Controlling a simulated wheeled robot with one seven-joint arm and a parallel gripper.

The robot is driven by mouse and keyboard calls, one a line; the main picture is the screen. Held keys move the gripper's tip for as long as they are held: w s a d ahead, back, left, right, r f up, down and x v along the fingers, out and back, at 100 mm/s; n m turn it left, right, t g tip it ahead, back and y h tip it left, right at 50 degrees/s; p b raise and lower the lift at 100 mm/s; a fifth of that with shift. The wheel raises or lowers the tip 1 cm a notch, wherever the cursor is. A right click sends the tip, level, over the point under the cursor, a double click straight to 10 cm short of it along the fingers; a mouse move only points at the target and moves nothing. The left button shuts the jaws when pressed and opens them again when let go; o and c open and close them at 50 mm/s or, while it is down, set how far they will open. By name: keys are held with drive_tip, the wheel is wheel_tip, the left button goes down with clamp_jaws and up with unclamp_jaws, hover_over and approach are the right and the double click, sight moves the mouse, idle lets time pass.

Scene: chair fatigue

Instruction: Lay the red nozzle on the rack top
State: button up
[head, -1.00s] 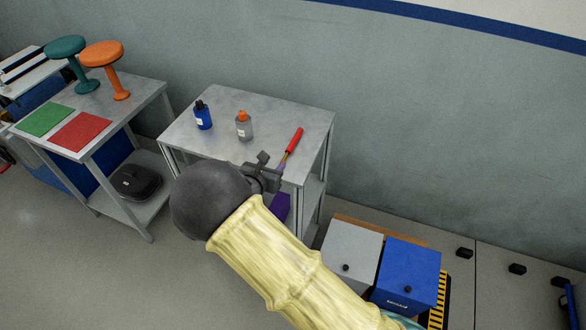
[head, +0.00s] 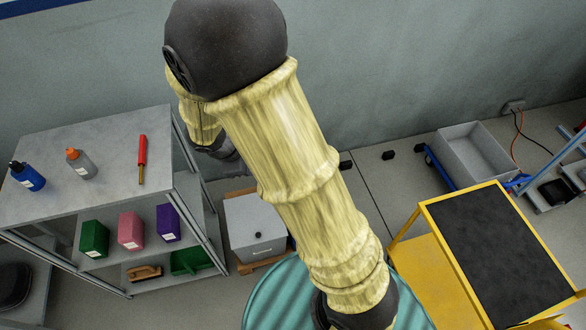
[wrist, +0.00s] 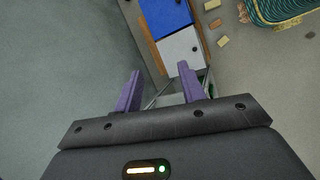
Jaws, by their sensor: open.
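The red nozzle (head: 141,152), with a thin yellowish tip, lies on the grey rack top (head: 95,190) in the head view, near the rack's right edge. It appears to rest flat, with nothing touching it. My gripper (wrist: 159,88) shows in the wrist view with its two purple fingers apart and nothing between them. The nozzle is not visible in the wrist view.
Green (head: 94,239), pink (head: 131,230) and purple (head: 167,222) containers sit on the shelf below. A grey box (head: 257,227) and yellow cart (head: 430,275) are to the right.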

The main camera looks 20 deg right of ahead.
drive_tip(key=s+d+r+m+y, duration=0.2)
drive_tip(key=s+d+r+m, duration=0.1)
drive_tip(key=m, duration=0.4)
drive_tip(key=s+d+r+m+y, duration=0.2)
drive_tip(key=s+d+m, duration=0.3)
drive_tip(key=s+m, duration=0.2)
drive_tip(key=shift+s+r, duration=0.4)
drive_tip(key=shift+s, duration=0.05)
drive_tip(key=shift+s, duration=0.1)
drive_tip(key=shift+c, duration=0.4)
